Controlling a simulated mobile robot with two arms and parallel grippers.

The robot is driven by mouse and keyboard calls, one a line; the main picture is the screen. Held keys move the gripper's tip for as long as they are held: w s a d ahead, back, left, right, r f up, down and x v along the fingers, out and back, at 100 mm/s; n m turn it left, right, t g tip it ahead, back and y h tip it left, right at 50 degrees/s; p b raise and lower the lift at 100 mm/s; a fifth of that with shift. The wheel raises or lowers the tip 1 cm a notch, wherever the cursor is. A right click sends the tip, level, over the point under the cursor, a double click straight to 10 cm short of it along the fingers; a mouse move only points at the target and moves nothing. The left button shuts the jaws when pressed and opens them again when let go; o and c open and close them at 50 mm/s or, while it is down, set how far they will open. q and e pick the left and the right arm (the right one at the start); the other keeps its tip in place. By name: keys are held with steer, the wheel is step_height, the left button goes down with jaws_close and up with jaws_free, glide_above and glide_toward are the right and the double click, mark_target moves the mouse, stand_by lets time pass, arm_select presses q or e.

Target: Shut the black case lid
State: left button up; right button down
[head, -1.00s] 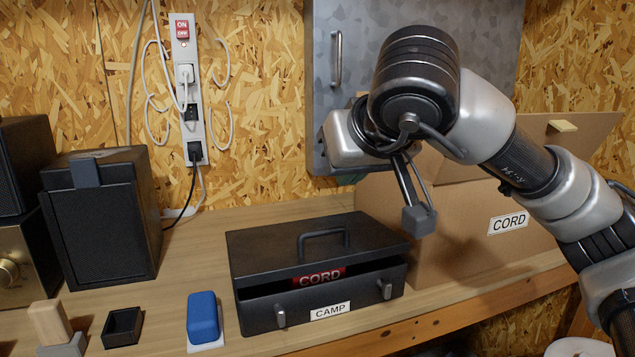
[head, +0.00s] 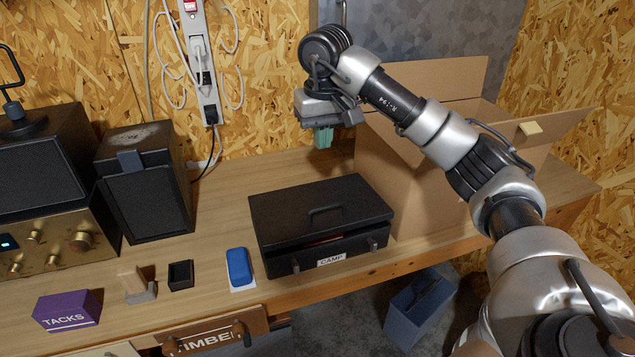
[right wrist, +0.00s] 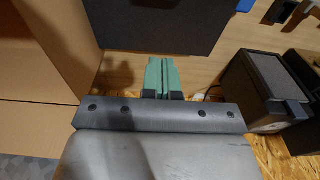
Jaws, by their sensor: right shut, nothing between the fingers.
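The black case (head: 286,262) with the CAMP label stands on the bench. Its lid (head: 290,213), with a bar handle on top, is lowered but ajar: a narrow gap shows along the front, with something red inside. Two latches hang on the case's front. My right gripper (head: 322,138) is behind and above the case, apart from the lid, its green fingers pointing down. In the right wrist view the shut, empty fingers (right wrist: 161,76) show below the dark lid (right wrist: 160,22). My left gripper is not in view.
An open cardboard box (head: 385,180) stands close at the case's right. A blue block (head: 239,267) lies left of the case, with a small black tray (head: 181,275) and purple TACKS box (head: 67,311) further left. A black speaker (head: 150,200) stands behind them.

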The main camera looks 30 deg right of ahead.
steer(key=p, duration=0.3)
glide_above(324, 216)
steer(key=w, duration=0.2)
step_height(324, 216, down, 8)
steer(key=f, duration=0.1)
steer(key=s+f+p, duration=0.1)
steer(key=f, duration=0.1)
steer(key=shift+s+d, duration=0.1)
steer(key=shift+s, duration=0.1)
steer(key=shift+s+f+p, duration=0.4)
steer(key=shift+f, duration=0.2)
